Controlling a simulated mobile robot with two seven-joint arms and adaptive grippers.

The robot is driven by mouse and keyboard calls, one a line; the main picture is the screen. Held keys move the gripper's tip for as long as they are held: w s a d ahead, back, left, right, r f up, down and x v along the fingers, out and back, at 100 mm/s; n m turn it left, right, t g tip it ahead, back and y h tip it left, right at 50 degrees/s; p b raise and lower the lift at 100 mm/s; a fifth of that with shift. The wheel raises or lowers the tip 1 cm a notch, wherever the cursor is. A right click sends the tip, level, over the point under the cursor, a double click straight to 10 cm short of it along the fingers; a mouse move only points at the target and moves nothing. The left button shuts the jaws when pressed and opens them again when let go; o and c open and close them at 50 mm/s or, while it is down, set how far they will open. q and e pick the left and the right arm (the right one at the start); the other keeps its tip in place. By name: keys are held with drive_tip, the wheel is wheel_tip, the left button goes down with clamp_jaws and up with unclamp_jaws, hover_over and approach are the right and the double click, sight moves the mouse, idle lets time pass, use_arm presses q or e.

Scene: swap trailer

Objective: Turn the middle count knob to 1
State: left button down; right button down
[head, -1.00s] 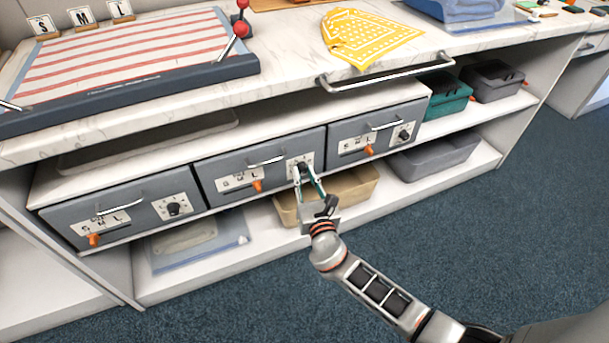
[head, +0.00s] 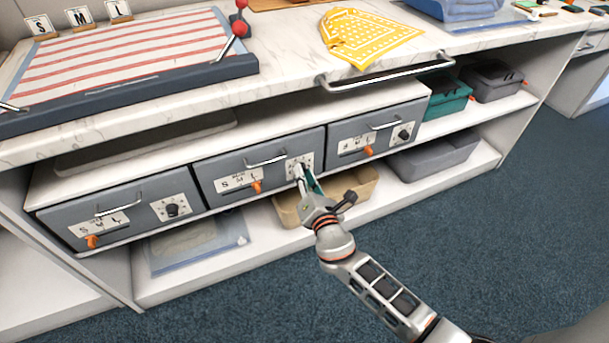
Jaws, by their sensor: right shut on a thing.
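The middle grey drawer (head: 226,169) sits in the row under the counter. Its white count dial plate (head: 307,158) is at the drawer's right end. My right gripper (head: 301,172) reaches up from below and is shut on the middle count knob at that plate. The fingers mostly hide the knob, so I cannot read its setting. An orange size lever (head: 257,187) stands left of the dial, on a plate with S, M, L marks. My left gripper is not in view.
The left drawer (head: 130,238) has its own black knob (head: 172,210), and so does the right drawer (head: 404,134). A tan bin (head: 365,187) is on the shelf behind my gripper. A counter rail (head: 390,72) juts out above. The blue floor at right is clear.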

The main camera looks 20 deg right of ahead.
drive_tip(key=shift+r+m, duration=0.15)
drive_tip(key=shift+m, duration=0.35)
drive_tip(key=shift+w, duration=0.1)
drive_tip(key=c, duration=1.8)
unclamp_jaws()
drive_tip(key=shift+r, duration=4.95)
drive_tip(key=shift+c, duration=0.2)
